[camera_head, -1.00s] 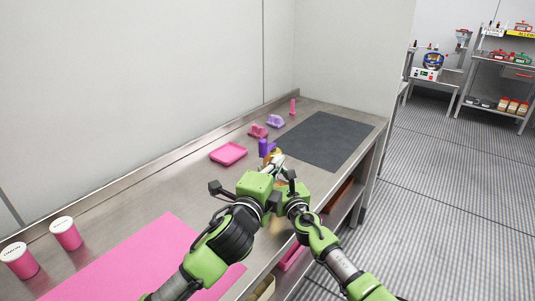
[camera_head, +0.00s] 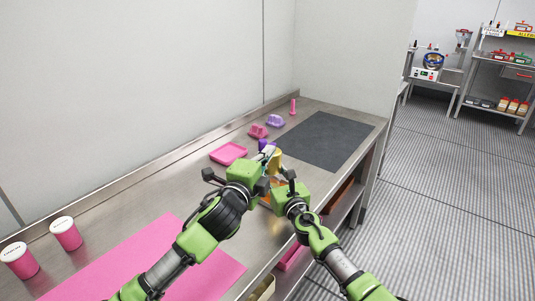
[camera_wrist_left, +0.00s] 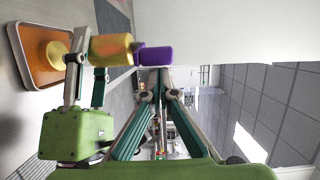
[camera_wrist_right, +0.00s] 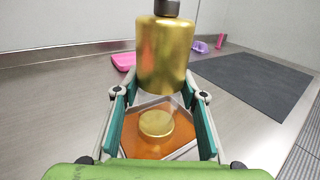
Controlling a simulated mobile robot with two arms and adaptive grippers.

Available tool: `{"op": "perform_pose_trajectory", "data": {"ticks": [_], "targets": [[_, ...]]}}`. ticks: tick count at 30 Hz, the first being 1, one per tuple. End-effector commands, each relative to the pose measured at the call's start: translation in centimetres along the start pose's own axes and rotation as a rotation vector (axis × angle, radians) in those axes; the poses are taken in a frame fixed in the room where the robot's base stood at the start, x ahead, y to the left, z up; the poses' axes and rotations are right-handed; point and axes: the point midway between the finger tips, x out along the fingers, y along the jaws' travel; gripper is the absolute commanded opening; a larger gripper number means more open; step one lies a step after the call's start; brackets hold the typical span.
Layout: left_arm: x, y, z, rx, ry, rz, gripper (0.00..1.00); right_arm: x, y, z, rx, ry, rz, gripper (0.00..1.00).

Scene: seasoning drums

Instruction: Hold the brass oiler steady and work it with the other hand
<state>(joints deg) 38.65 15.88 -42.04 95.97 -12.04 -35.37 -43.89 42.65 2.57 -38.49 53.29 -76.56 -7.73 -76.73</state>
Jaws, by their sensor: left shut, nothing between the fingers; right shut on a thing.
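The brass oiler (camera_wrist_right: 164,55) stands upright in my right gripper (camera_wrist_right: 160,93), which is shut on its lower body. It also shows in the head view (camera_head: 277,161), partly behind my arms. In the left wrist view its brass body (camera_wrist_left: 110,49) carries a purple top part (camera_wrist_left: 153,55). My left gripper (camera_wrist_left: 156,70) is shut and empty, with its fingertips close beside the purple part; I cannot tell whether they touch. Below the oiler is a shallow tray with an orange floor (camera_wrist_right: 186,137) and a round brass piece (camera_wrist_right: 156,123) in it.
A pink tray (camera_head: 228,153), a pink block (camera_head: 258,131), a lilac block (camera_head: 275,121) and a small pink bottle (camera_head: 293,107) stand along the back. A dark mat (camera_head: 323,141) lies clear at right. A pink mat (camera_head: 150,262) and two pink jars (camera_head: 65,234) are at left.

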Motion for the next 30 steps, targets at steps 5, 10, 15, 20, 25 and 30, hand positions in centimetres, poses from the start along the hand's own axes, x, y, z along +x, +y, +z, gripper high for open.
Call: {"op": "perform_pose_trajectory", "data": {"ticks": [5, 10, 15, 20, 25, 30], "targets": [[0.0, 0.0, 0.4, 0.006, 0.039, 0.000, 0.00, 0.0, 0.0, -0.1, 0.000, 0.002, 0.000, 0.07], [0.0, 0.0, 0.5, 0.006, 0.063, 0.001, 0.00, 0.0, 0.0, -0.1, 0.000, 0.002, 0.000, 0.07], [-0.1, 0.0, 0.8, 0.005, 0.086, 0.001, 0.00, 0.0, 0.0, -0.1, 0.000, 0.002, 0.000, 0.07], [-0.1, -0.1, 1.2, 0.005, 0.107, 0.000, 0.00, 0.0, 0.0, -0.1, 0.000, 0.002, -0.001, 0.07], [-0.2, 0.0, 2.1, 0.003, 0.125, 0.002, 0.00, 0.0, -0.1, -0.1, 0.000, 0.002, -0.001, 0.07], [-0.1, -0.1, 3.3, 0.002, 0.124, 0.001, 0.00, 0.0, -0.1, -0.1, 0.000, 0.002, -0.001, 0.07]]}}
